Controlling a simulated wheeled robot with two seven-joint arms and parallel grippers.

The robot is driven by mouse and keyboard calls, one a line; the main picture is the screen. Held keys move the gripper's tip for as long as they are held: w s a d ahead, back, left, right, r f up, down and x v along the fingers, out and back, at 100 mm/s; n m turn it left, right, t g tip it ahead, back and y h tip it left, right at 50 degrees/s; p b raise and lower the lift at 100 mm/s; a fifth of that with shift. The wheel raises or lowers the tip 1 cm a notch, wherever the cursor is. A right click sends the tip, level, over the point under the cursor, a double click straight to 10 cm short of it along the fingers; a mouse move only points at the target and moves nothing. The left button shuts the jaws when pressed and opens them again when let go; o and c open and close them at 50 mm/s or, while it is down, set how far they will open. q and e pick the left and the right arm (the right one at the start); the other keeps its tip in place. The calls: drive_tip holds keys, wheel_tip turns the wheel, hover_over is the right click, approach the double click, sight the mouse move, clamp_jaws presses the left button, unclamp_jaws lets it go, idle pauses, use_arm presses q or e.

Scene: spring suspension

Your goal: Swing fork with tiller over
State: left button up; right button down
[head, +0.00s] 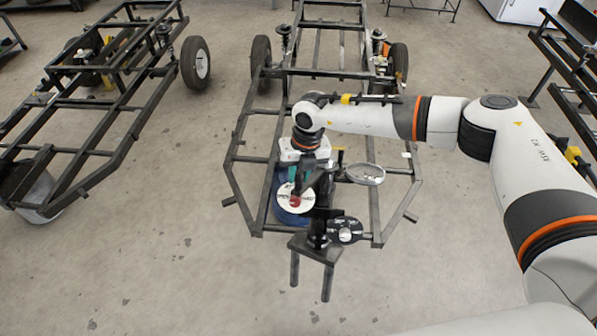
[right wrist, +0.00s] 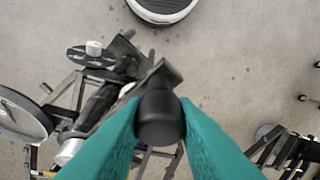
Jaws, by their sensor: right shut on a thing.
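The black fork (head: 316,250) stands at the near end of the middle frame, with two prongs pointing down toward the floor. A dark upright column rises from it, and the tiller (head: 322,185) is a dark arm up by my right gripper. In the right wrist view the teal fingers of my right gripper (right wrist: 159,125) are shut on a black rounded grip (right wrist: 159,106), likely the tiller's end. In the head view my right gripper (head: 292,177) partly hides this grip. My left gripper is not in view.
The black middle frame (head: 375,205) surrounds the fork area. A round grey disc (head: 365,174) and a black disc (head: 346,230) sit beside the column. A second wheeled frame (head: 125,130) stands left, a black rack (head: 565,70) right. The floor in front is clear.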

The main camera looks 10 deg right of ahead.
drive_tip(key=shift+s+d+n, duration=0.25)
drive_tip(key=shift+d+n, duration=0.05)
drive_tip(key=shift+d, duration=0.05)
drive_tip(key=s+d+n+g+y+b, duration=0.1)
drive_tip(key=s+d+n+y+b, duration=0.2)
drive_tip(key=d+n+b, duration=0.5)
drive_tip(key=shift+d+n+g+b, duration=0.35)
drive_tip(key=shift+d+b, duration=0.8)
drive_tip(key=shift+d, duration=0.85)
drive_tip(key=c, duration=1.2)
unclamp_jaws()
drive_tip(key=shift+r, duration=0.1)
drive_tip(key=b+v, duration=0.2)
drive_tip(key=v, duration=1)
drive_tip(key=shift+d+b, duration=0.1)
drive_tip(key=shift+b, duration=0.25)
